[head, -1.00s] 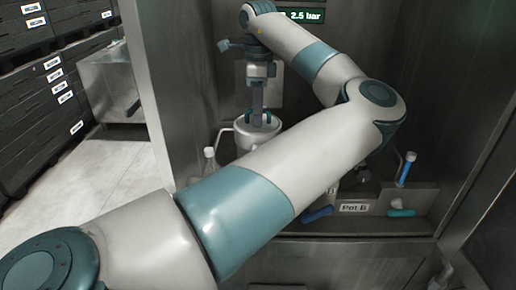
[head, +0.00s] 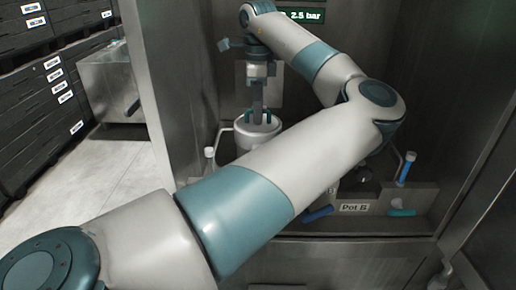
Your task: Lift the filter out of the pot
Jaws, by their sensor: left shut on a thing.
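A pale round pot (head: 257,140) stands in the back left of the steel bay, partly hidden behind my left forearm. My left gripper (head: 257,118) points straight down at the pot's open top, with its teal fingers at the rim. It is shut on the filter, which sits at the pot's mouth and is mostly hidden by the fingers and the pot wall. My right gripper is out of view.
A small clear bottle (head: 210,160) stands left of the pot. A label reading Pot B (head: 354,208), a blue-handled valve (head: 318,214) and a blue tube (head: 404,172) are on the right. Black crates (head: 40,90) and a steel box (head: 108,82) stand outside at left.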

